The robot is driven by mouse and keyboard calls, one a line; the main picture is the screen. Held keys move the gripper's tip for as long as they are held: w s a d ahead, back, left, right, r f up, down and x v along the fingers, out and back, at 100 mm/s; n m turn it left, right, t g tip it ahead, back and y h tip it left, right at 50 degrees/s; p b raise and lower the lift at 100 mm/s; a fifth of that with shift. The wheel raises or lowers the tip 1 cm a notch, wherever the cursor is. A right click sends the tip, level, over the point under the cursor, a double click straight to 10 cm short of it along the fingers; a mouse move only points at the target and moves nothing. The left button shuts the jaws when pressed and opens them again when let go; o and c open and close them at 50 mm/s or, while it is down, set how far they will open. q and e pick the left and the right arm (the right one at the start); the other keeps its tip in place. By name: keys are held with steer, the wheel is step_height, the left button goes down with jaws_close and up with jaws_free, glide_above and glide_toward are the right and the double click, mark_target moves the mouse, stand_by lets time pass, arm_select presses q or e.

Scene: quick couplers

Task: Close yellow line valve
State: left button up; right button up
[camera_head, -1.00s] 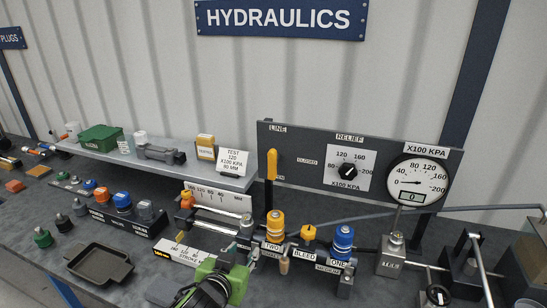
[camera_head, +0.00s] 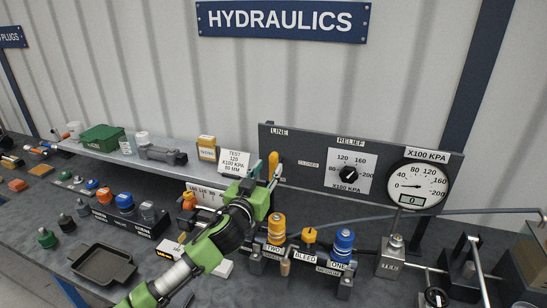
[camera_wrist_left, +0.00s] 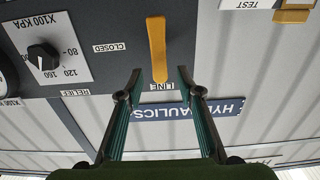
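The yellow line valve handle (camera_head: 273,163) stands upright on the dark panel below the LINE label, with a CLOSED label to its right. It also shows in the left wrist view (camera_wrist_left: 157,45), which is upside down. My left gripper (camera_head: 265,172) is in front of the panel at the handle. In the wrist view its two fingers (camera_wrist_left: 160,76) are apart, with the handle's free end between or just beyond their tips. I cannot tell if they touch it. The handle's lower part is hidden by the gripper in the head view. My right gripper is not in view.
A relief knob (camera_head: 348,174) and a pressure gauge (camera_head: 417,186) sit to the right on the panel. Yellow (camera_head: 276,230) and blue (camera_head: 343,242) couplers stand below. A shelf (camera_head: 110,156) with a test card (camera_head: 235,160) lies left of the handle.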

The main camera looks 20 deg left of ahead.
mark_target(272, 163)
arm_select(q)
steer(key=shift+w+d+p, duration=0.15)
steer(key=shift+w+p, duration=0.35)
steer(key=shift+w, duration=2.2)
steer(key=shift+c, duration=0.4)
jaws_close()
